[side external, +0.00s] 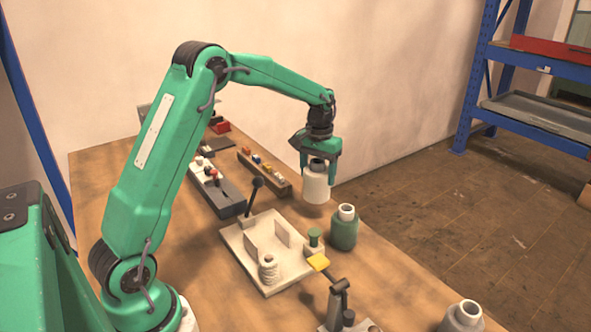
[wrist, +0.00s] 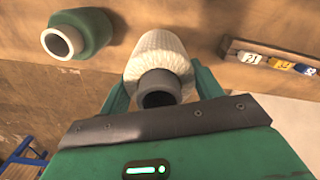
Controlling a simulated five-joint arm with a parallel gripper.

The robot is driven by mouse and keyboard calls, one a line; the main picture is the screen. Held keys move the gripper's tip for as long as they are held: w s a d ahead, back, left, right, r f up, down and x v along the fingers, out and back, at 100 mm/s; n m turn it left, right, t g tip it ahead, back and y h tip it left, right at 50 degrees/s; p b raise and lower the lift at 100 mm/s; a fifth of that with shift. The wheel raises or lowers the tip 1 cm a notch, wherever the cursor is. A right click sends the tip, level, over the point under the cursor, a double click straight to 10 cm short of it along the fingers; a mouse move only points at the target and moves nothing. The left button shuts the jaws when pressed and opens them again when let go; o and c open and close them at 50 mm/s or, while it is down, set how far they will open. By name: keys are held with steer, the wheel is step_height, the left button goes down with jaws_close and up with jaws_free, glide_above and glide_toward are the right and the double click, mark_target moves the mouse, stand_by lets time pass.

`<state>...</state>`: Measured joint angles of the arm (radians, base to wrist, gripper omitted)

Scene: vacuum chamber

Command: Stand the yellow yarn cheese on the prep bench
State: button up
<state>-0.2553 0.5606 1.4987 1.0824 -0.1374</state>
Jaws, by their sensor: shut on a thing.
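My gripper (side external: 318,172) is shut on a cream-white yarn cheese (side external: 315,190) with a dark grey core. It holds the cheese upright near the far edge of the wooden bench (side external: 210,260); whether the base touches the bench is hard to tell. In the wrist view the cream cheese (wrist: 160,55) sits between the two green fingers (wrist: 160,85), its dark core toward the camera. I see no clearly yellow yarn cheese. A dark green yarn cheese (side external: 343,230) with a pale core stands on the bench nearby, and shows in the wrist view (wrist: 85,32) at upper left.
A rack (side external: 250,172) of small coloured parts lies behind.

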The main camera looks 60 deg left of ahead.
steer(key=shift+f, duration=3.3)
steer(key=shift+f, duration=0.2)
steer(key=o, duration=1.2)
steer(key=shift+c, duration=0.2)
steer(key=shift+r, duration=0.15)
step_height(320, 180, up, 12)
steer(key=shift+r, duration=0.15)
